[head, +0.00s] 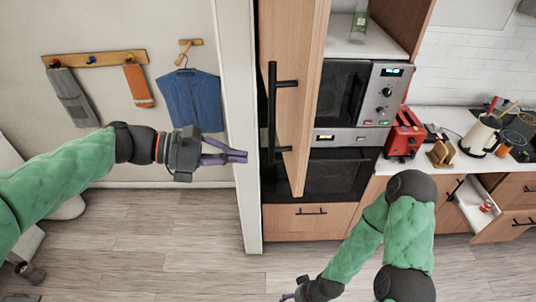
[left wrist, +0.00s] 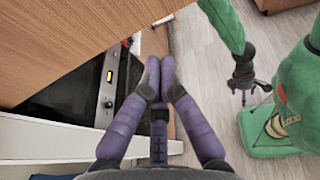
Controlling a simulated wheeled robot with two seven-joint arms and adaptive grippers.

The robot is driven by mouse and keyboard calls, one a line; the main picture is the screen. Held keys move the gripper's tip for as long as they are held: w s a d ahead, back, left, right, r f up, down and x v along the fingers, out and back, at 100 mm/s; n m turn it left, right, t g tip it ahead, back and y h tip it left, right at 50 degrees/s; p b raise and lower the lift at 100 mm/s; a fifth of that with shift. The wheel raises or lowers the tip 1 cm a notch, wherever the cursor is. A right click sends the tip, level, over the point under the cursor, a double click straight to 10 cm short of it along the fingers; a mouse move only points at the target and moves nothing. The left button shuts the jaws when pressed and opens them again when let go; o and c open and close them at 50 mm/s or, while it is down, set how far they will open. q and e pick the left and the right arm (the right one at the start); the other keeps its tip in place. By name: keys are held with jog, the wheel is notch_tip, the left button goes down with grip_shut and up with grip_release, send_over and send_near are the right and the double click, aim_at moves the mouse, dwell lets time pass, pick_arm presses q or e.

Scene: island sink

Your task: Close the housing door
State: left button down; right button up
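The housing door (head: 306,60) is a tall wooden panel with long black handles. It stands open, swung out in front of the left part of the oven housing, and its wooden face also shows in the left wrist view (left wrist: 60,40). My left gripper (head: 246,155) is to the left of the door, in front of the white wall edge. Its purple fingers (left wrist: 161,65) meet at the tips with nothing between them. My right gripper (left wrist: 244,85) is low over the floor; only part of it shows at the bottom of the head view, and its finger state is unclear.
The housing holds a microwave (head: 342,95) above a dark oven (head: 340,177). A white wall edge (head: 236,110) stands left of the door. At the right, a drawer (head: 474,205) is pulled out below the counter, which holds a red toaster (head: 404,135). The floor (head: 170,240) is clear.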

pick_arm(q)
jog(key=r+x, duration=0.1)
jog(key=x, duration=0.6)
jog(key=shift+p, duration=0.45)
pick_arm(e)
jog(key=shift+r, duration=0.5)
pick_arm(q)
jog(key=shift+d, duration=0.2)
